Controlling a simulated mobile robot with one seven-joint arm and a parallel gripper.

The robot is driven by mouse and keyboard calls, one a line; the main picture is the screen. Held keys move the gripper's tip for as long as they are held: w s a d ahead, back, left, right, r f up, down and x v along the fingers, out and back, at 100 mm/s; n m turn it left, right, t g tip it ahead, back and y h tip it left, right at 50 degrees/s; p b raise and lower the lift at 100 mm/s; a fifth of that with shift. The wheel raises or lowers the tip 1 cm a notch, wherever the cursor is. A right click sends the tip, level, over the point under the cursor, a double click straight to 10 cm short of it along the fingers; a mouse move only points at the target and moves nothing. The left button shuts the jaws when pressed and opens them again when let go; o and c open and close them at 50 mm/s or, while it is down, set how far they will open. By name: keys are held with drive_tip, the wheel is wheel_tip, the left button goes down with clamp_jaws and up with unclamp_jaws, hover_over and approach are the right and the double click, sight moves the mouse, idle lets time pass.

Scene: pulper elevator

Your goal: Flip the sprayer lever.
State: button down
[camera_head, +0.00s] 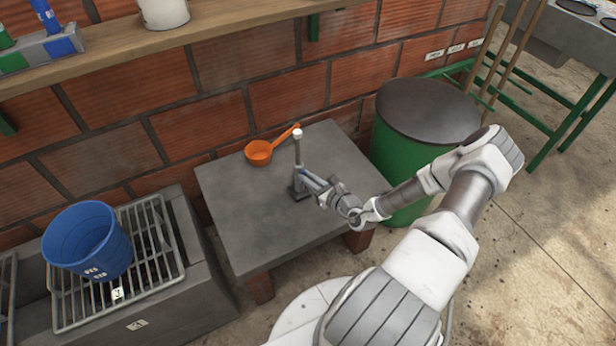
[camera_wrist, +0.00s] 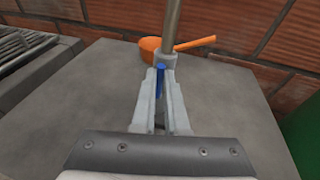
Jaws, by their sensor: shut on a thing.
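The sprayer (camera_head: 298,160) stands upright on the grey table (camera_head: 240,220); I see its metal post with a white cap in the head view. In the wrist view its post (camera_wrist: 172,25) rises just beyond my gripper (camera_wrist: 161,88). A small blue part, which looks like the sprayer lever (camera_wrist: 160,75), sits between my fingertips at the foot of the post. My gripper, also in the head view (camera_head: 308,180), reaches the post from the right and is shut on the lever. The fingers hide most of the lever.
An orange scoop (camera_head: 259,152) lies behind the post on the table. A blue bucket (camera_head: 88,240) stands on a metal rack (camera_head: 160,262) at left. A green bin with a dark lid (camera_head: 428,108) stands at right. A brick wall (camera_head: 215,75) closes the back.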

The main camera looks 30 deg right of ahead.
drive_tip(key=c, duration=0.9)
unclamp_jaws()
drive_tip(key=p+v, duration=0.3)
drive_tip(key=v, duration=1.4)
drive_tip(key=shift+s, duration=0.25)
